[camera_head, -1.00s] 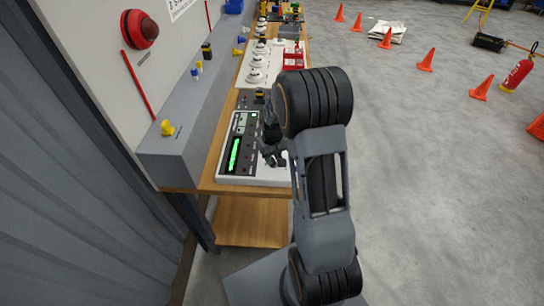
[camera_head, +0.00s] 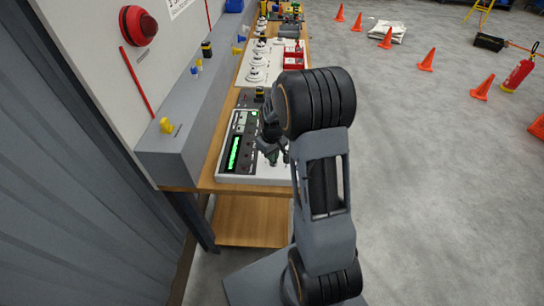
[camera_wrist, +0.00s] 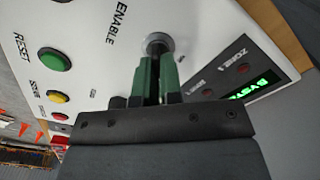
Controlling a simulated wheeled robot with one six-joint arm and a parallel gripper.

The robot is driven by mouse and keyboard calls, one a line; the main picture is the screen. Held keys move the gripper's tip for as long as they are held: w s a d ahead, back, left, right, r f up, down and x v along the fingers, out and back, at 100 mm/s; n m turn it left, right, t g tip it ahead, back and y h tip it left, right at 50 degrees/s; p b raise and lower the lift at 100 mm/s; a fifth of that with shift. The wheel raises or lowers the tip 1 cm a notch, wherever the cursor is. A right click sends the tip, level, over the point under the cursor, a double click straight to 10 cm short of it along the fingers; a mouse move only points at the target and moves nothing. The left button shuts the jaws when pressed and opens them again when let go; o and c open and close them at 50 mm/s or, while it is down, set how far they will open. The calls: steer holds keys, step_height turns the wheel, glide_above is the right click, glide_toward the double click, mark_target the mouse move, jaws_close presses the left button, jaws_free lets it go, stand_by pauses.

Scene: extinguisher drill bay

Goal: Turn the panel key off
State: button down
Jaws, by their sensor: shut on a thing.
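The white control panel (camera_head: 265,179) lies on the wooden bench, with a lit green display (camera_head: 233,154). In the wrist view the panel (camera_wrist: 215,25) shows a round metal key switch (camera_wrist: 167,41) beside the word ENABLE. My gripper (camera_wrist: 156,68) has green fingers, which are shut on the key at this switch. The fingers hide most of the key, so I cannot read its angle. In the head view my gripper (camera_head: 272,154) is low over the panel, partly behind my arm.
Green, yellow and red buttons (camera_wrist: 56,59) stand left of the switch in the wrist view. A grey wall ledge (camera_head: 180,151) with a yellow key-like knob (camera_head: 166,125) runs left of the bench. Open floor with orange cones (camera_head: 427,60) lies right.

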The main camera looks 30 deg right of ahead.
steer(key=n+b, duration=0.1)
steer(key=n, duration=0.3)
steer(key=shift+a+n+b, duration=0.15)
steer(key=shift+n+b, duration=0.15)
steer(key=n+b, duration=0.1)
steer(key=n, duration=0.3)
steer(key=shift+s+a+n, duration=0.1)
steer(key=shift+s+n, duration=0.05)
steer(key=shift+n, duration=0.45)
steer(key=c, duration=1.3)
jaws_free()
step_height(320, 180, up, 14)
steer(key=shift+f+b, duration=0.1)
steer(key=shift+b, duration=0.55)
